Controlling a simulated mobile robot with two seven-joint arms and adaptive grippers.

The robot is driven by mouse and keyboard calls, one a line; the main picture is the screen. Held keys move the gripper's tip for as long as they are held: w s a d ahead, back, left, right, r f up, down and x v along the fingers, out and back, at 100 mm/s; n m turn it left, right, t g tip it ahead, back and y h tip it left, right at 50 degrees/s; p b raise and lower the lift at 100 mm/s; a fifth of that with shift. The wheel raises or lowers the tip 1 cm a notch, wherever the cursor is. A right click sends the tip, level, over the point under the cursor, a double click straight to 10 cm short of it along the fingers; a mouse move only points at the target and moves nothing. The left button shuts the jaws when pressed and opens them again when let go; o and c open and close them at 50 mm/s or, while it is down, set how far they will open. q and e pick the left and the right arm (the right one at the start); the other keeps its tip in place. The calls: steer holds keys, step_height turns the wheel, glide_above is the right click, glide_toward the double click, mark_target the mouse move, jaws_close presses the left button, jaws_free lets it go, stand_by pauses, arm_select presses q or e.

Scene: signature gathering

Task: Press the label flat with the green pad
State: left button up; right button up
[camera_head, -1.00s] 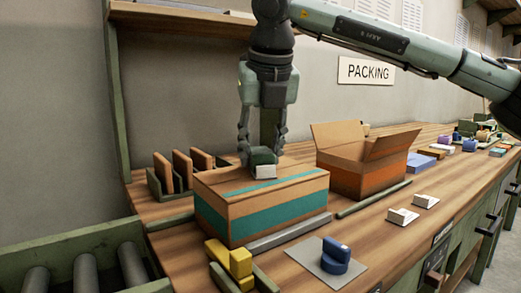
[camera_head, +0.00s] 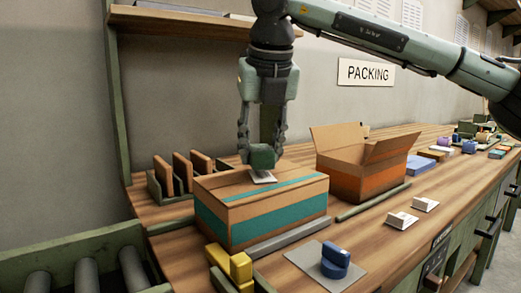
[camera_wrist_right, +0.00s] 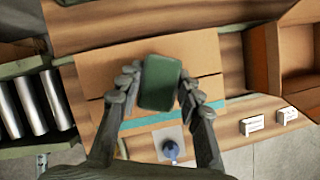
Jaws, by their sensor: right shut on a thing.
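My right gripper (camera_head: 262,145) points down over the closed cardboard box with the teal band (camera_head: 240,212). It is shut on the green pad (camera_head: 262,157). In the right wrist view, the pad (camera_wrist_right: 160,82) sits between the two fingers, above the box top. A white label (camera_head: 262,177) lies on the box top just below the pad, looking nearly flat. Whether the pad touches it is hard to tell. The label is hidden in the wrist view. My left gripper is not in view.
An open box with an orange band (camera_head: 360,180) stands to the right. Yellow blocks (camera_head: 240,267), a blue stamp-like piece (camera_head: 335,262) on a grey sheet and two small white blocks (camera_head: 425,204) lie in front. A rack with brown boards (camera_head: 182,172) stands left.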

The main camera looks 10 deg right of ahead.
steer(key=shift+r+p, duration=1.5)
steer(key=shift+r, duration=1.3)
